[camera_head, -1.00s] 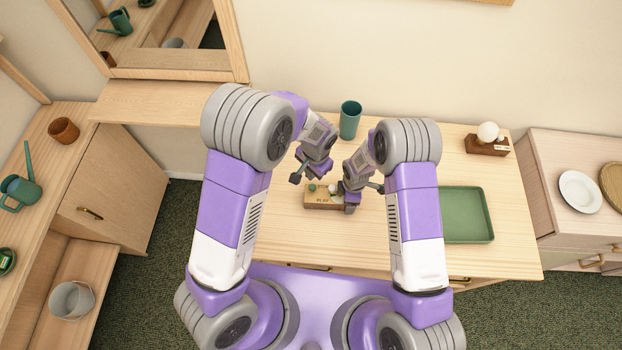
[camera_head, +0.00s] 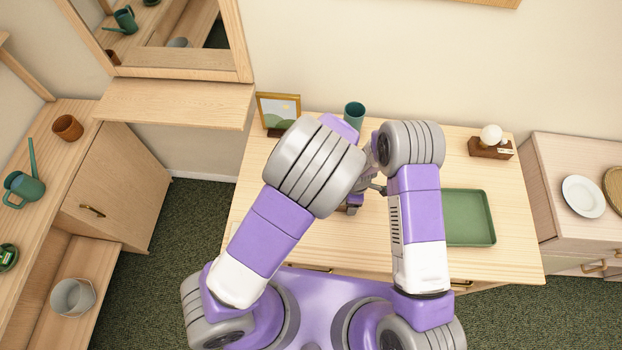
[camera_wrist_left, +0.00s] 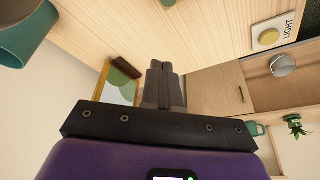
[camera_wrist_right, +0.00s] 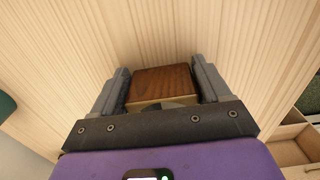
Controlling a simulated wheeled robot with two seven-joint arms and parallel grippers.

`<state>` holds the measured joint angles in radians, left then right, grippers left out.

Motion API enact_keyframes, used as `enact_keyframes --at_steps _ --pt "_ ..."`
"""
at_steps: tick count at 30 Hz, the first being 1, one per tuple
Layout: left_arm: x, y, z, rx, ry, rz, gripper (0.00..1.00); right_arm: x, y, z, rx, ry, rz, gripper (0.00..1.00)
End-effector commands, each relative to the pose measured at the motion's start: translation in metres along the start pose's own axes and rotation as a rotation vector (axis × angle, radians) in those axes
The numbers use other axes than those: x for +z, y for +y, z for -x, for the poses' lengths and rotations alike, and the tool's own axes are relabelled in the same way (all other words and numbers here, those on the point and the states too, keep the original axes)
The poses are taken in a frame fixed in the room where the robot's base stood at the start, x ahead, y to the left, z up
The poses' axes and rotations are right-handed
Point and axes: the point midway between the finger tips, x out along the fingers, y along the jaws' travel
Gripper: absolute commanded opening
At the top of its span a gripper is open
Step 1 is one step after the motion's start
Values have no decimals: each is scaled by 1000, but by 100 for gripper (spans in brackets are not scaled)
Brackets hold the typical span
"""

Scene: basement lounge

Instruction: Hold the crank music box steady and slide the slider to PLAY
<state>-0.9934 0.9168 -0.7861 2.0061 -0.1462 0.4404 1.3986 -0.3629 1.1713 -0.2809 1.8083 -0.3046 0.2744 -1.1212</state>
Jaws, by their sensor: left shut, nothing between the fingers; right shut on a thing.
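The music box (camera_head: 341,208) is mostly hidden behind my left arm in the head view; only a small dark bit of its right end shows. In the right wrist view its brown wooden body (camera_wrist_right: 165,82) sits between the two fingers of my right gripper (camera_wrist_right: 160,85), which is shut on it. My left gripper (camera_wrist_left: 166,68) is shut and empty in the left wrist view, with its fingertips together and the music box out of sight there. In the head view the left gripper is hidden by its own arm. The slider and the PLAY label cannot be seen now.
A teal cup (camera_head: 354,115) and a framed picture (camera_head: 279,112) stand at the table's back. A green tray (camera_head: 467,218) lies to the right, with a wooden-based lamp (camera_head: 490,142) behind it. A light switch (camera_wrist_left: 268,37) shows in the left wrist view.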

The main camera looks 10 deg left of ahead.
Motion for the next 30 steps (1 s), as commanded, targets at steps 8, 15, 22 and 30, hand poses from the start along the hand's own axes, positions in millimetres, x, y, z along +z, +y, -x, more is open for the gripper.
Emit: enact_keyframes --at_steps 8,15,22,30 --pt "0 0 0 0 0 1 0 0 0 0 1 1 0 32" --pt "-1 -1 -20 -5 0 0 0 0 0 0 1 1 0 32" --pt "0 -1 -68 -6 -1 0 0 0 0 0 1 1 0 32" --pt "18 0 -98 0 0 -6 0 0 0 0 1 1 0 32"
